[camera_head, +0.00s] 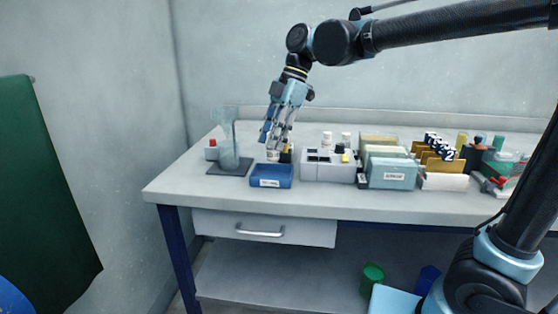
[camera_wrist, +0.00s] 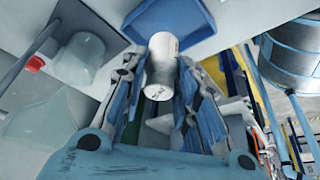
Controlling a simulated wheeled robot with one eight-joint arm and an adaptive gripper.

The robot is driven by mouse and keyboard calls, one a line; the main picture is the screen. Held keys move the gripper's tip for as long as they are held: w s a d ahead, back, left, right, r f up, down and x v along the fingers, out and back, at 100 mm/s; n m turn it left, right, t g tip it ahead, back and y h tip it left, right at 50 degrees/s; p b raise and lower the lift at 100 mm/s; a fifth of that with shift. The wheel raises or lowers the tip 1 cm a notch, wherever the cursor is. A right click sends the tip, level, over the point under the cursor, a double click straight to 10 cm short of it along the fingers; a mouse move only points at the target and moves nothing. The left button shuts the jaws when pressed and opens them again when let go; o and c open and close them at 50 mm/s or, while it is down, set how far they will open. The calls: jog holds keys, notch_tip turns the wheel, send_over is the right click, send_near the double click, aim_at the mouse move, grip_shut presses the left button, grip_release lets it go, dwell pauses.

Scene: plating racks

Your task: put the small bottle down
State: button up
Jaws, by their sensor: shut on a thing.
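The small bottle (camera_wrist: 161,68) is a white cylinder with faint dark print, held between the two fingers in the wrist view. My gripper (camera_wrist: 158,85) is shut on it. In the head view my gripper (camera_head: 275,141) points down over the left part of the bench, just behind the blue tray (camera_head: 271,183). The bottle shows there only as a small pale shape (camera_head: 273,155) below the fingertips, partly hidden by them. I cannot tell whether its base touches the bench top.
A glass vessel on a dark-based stand (camera_head: 228,158) is close on the left, with a red-capped item (camera_head: 212,149) beyond it. A grey block with wells (camera_head: 328,168) stands on the right, then boxes and racks (camera_head: 391,171). Bare bench (camera_head: 180,184) lies at the front left.

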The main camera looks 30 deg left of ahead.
aim_at(274, 155)
jog(key=shift+f, duration=2.65)
jog(key=shift+f, duration=0.1)
jog(key=o, duration=1.1)
jog(key=shift+c, duration=0.2)
jog(key=v, duration=1.2)
jog(key=shift+r, duration=0.2)
jog(key=shift+s+f, duration=0.1)
